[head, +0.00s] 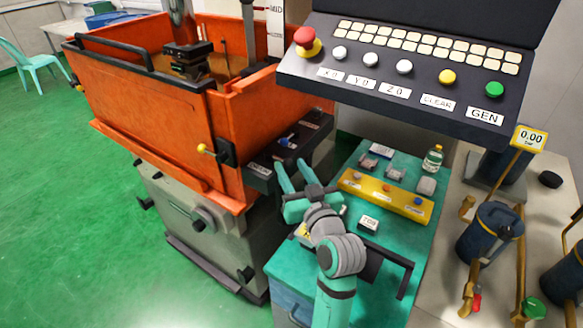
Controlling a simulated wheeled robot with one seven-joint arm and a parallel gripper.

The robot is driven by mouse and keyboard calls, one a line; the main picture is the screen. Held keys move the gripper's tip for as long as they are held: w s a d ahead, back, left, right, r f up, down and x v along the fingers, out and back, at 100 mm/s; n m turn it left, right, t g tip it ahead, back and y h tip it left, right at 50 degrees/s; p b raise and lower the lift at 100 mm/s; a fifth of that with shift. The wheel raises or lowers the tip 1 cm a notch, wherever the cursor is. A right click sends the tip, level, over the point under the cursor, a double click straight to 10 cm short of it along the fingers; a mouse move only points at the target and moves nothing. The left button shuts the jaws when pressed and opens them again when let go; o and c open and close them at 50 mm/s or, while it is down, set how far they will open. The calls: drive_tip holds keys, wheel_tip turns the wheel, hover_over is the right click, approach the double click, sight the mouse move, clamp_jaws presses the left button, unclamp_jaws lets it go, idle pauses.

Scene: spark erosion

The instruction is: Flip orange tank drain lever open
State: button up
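The orange tank (150,125) stands at the left on a grey machine base. A small lever with a yellow knob (202,148) sits on a black bracket at its front corner. A second small lever with a blue grip (286,140) sits on a dark box beside the tank. I cannot tell from the labels which one is the drain lever. My gripper (292,166) is over the near edge of the dark box, below and right of both levers. Its two teal fingers are spread, with nothing seen between them. It looks apart from both levers, though depth is hard to judge.
A control console (410,75) with coloured buttons overhangs the back right. A teal-topped cart (395,245) under my arm carries a yellow block (385,197), a small bottle (433,158) and labelled pieces. Blue canisters (490,235) stand at the right. Green floor at the left is open.

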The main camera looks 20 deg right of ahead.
drive_tip(key=shift+w, duration=0.5)
clamp_jaws()
drive_tip(key=shift+s+h, duration=0.1)
drive_tip(key=shift+h, duration=0.2)
